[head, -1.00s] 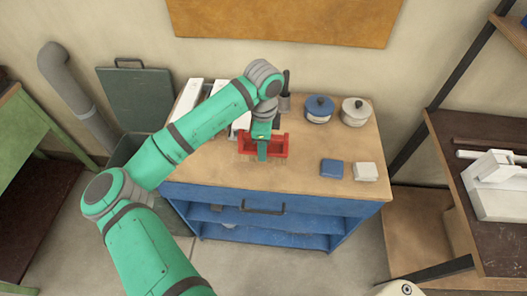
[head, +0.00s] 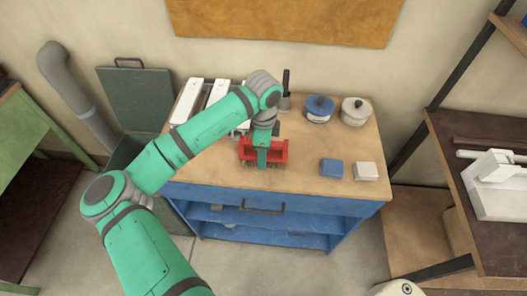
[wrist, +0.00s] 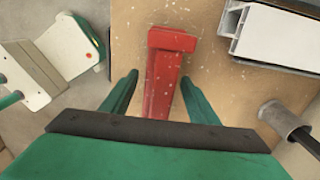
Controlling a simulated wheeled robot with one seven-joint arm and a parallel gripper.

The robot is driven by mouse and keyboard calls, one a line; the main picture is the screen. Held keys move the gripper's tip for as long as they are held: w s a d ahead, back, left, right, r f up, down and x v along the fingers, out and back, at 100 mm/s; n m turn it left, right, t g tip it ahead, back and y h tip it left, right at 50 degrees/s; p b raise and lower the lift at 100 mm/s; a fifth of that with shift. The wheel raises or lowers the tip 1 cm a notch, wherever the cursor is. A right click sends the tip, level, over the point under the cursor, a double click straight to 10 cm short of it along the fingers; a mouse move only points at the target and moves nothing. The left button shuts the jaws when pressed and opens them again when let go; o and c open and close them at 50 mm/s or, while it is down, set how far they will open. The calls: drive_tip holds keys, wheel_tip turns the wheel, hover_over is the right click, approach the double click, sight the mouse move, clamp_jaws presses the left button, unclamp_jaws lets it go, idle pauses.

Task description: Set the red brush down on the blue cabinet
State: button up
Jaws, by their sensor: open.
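The red brush (head: 277,151) is on the wooden top of the blue cabinet (head: 180,190), near the middle, with its bristles pointing down. In the wrist view the red brush (wrist: 165,80) lies between my two green fingers. My gripper (head: 262,158) is over the brush in the head view and covers its middle. In the wrist view my gripper (wrist: 160,92) is open, with a strip of wooden top showing between the brush and each finger. The contact under the bristles is hard to make out.
White profiles (head: 187,100) lie at the top's back left. A dark-handled tool (head: 286,90), a blue lidded jar (head: 319,108) and a pale jar (head: 355,111) stand behind. A blue block (head: 332,168) and a white block (head: 366,171) sit to the right. The front left is clear.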

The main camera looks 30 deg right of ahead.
wheel_tip(320, 180, up, 12)
drive_tip(key=shift+r, duration=0.15)
idle(0.3)
idle(0.5)
